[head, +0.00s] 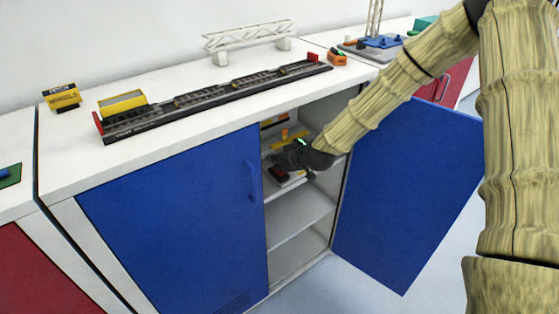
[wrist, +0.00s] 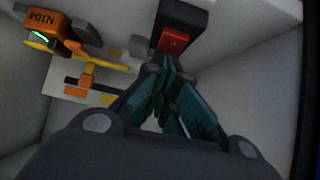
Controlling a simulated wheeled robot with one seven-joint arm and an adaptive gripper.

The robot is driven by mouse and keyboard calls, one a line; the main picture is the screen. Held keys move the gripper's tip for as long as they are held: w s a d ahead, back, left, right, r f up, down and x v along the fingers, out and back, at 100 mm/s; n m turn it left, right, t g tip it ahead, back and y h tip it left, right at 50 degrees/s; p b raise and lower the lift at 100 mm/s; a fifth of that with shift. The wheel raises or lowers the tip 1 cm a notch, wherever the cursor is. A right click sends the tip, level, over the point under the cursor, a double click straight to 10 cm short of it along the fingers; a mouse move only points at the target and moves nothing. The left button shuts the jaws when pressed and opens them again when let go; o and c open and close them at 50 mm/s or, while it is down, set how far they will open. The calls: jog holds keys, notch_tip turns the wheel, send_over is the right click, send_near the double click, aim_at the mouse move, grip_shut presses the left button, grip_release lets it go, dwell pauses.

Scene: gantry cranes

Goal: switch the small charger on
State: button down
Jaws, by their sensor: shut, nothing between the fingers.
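A small black box with a red switch on its face, which looks like the small charger (wrist: 174,38), stands inside the cabinet at the upper middle of the wrist view. In the head view the charger (head: 279,175) shows as a dark and red patch on the cabinet shelf. I cannot tell which way the switch is set. My gripper (wrist: 160,72) is shut and empty, with its fingertips just below the red switch. I cannot tell whether they touch it. In the head view my gripper (head: 292,158) reaches into the open cabinet and hides part of the shelf.
An orange unit marked N104 (wrist: 46,22) with a green light and yellow and orange parts (wrist: 90,80) lie left of the charger. The blue cabinet door (head: 405,190) stands open at right. Cabinet walls and shelves (head: 300,212) are close around my gripper.

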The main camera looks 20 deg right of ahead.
aim_at(283, 174)
jog(key=shift+a+p, duration=0.1)
jog(key=shift+p, duration=0.2)
jog(key=shift+f+b, duration=0.15)
jog(key=shift+b, duration=0.15)
jog(key=shift+s, duration=0.15)
jog(key=shift+s+d, duration=0.35)
jog(key=shift+s, duration=0.3)
notch_tip(283, 174, up, 4)
jog(key=p, duration=0.3)
jog(key=shift+s, duration=0.15)
jog(key=shift+s+d+r, duration=0.25)
jog(key=shift+s, duration=0.1)
jog(key=v, duration=0.9)
jog(key=shift+s+b, duration=0.15)
jog(key=shift+b, duration=0.25)
